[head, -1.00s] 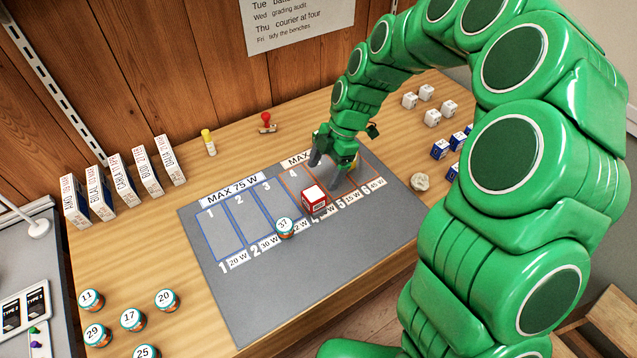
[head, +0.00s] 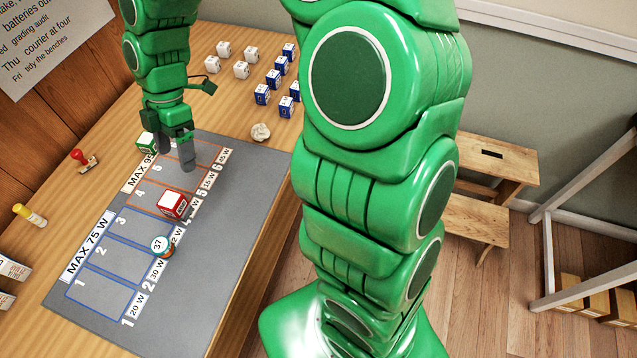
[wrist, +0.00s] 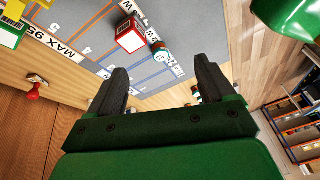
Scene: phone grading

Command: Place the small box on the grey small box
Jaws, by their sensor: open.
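My gripper (head: 178,152) points down over the far end of the grey mat (head: 208,262), near slot 5. Its two fingers (wrist: 162,88) are apart with nothing between them in the wrist view. A small red box with a white top (head: 172,204) stands on the mat by slot 4. It also shows in the wrist view (wrist: 130,36). A small green and white box (head: 146,143) stands at the mat's far edge, left of the gripper. In the wrist view, a green box (wrist: 10,36) and a yellow item (wrist: 32,12) are at upper left. I cannot make out a grey small box.
Several white boxes (head: 240,69) and blue boxes (head: 262,94) stand at the back right. A pale lump (head: 260,132) lies right of the mat. A round tin marked 37 (head: 162,246) stands near slot 3. A red stamp (head: 84,160) is at left. Slots 1 and 2 are clear.

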